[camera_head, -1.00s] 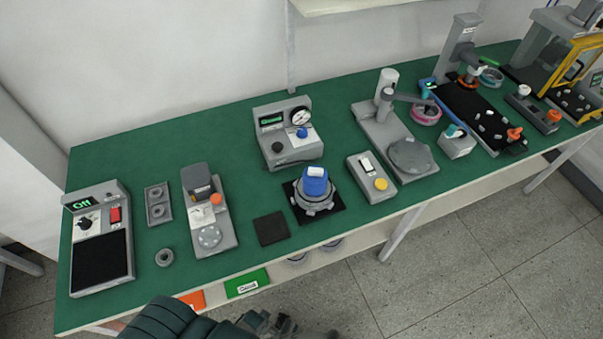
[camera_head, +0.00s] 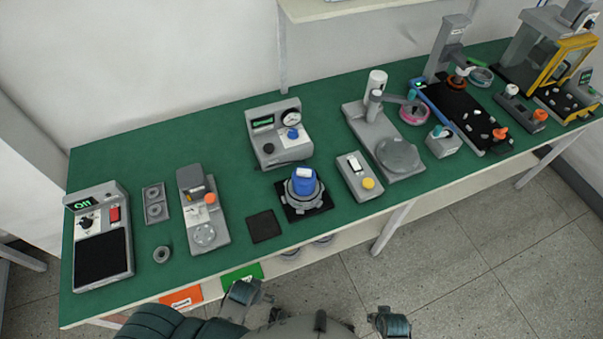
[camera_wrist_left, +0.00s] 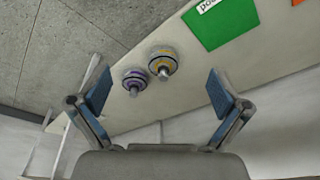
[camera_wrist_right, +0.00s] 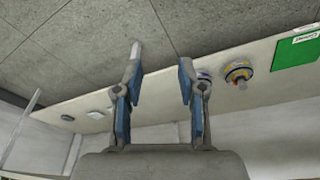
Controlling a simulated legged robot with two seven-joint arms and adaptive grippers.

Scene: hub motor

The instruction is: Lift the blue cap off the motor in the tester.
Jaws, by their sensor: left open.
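The blue cap (camera_head: 304,180) sits upright on top of the motor (camera_head: 303,190) in the head view. The motor sits within a grey clamp-like ring on a black square base (camera_head: 318,207), in front of a grey gauge box (camera_head: 280,135). My left gripper (camera_head: 250,291) is in front of the bench's near edge, nearer to me than the cap and to its left. It is open and empty in the left wrist view (camera_wrist_left: 155,90). My right gripper (camera_head: 390,322) is low and to the right, clear of the bench. It is open and empty in the right wrist view (camera_wrist_right: 160,82).
A flat black pad (camera_head: 264,226) lies left of the motor. A grey box with a yellow button (camera_head: 360,178) stands close on its right. Orange (camera_head: 181,298) and green (camera_head: 241,275) labelled panels lie below the near edge. Motors rest on the lower shelf (camera_wrist_left: 163,62).

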